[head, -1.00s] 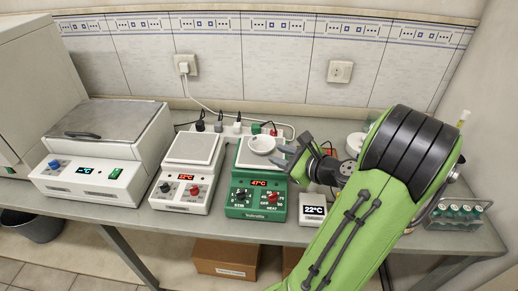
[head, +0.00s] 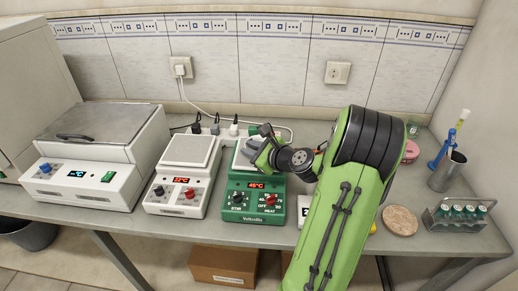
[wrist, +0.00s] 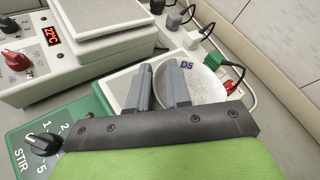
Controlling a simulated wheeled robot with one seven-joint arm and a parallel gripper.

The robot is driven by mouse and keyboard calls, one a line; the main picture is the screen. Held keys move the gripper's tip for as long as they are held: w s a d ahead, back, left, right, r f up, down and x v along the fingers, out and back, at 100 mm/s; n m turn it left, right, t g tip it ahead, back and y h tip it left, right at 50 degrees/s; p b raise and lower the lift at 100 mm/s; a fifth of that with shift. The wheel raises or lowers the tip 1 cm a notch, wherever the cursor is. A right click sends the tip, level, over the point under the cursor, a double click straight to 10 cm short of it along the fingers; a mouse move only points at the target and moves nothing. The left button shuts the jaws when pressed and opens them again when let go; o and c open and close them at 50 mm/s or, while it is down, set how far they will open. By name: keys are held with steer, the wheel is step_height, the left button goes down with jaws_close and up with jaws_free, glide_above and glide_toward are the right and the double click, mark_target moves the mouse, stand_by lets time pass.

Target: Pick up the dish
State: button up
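The dish (wrist: 207,87) is a shallow white bowl marked "D5" on the back of the green hotplate stirrer (head: 249,200). In the wrist view my gripper (wrist: 160,82) is at the dish's left side. One finger is in front of the bowl and the other is just outside its left edge, with a narrow gap between them. I cannot tell whether either finger touches the dish wall. In the head view my gripper (head: 260,143) is over the hotplate's top and hides most of the dish.
A white hotplate stirrer (head: 183,178) stands close on the left, with a larger lidded white unit (head: 95,160) beyond it. Plugs and a cable (head: 270,120) run behind. A vial rack (head: 458,213), a metal beaker (head: 447,170) and a cork mat (head: 400,221) are on the right.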

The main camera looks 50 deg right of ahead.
jaws_close()
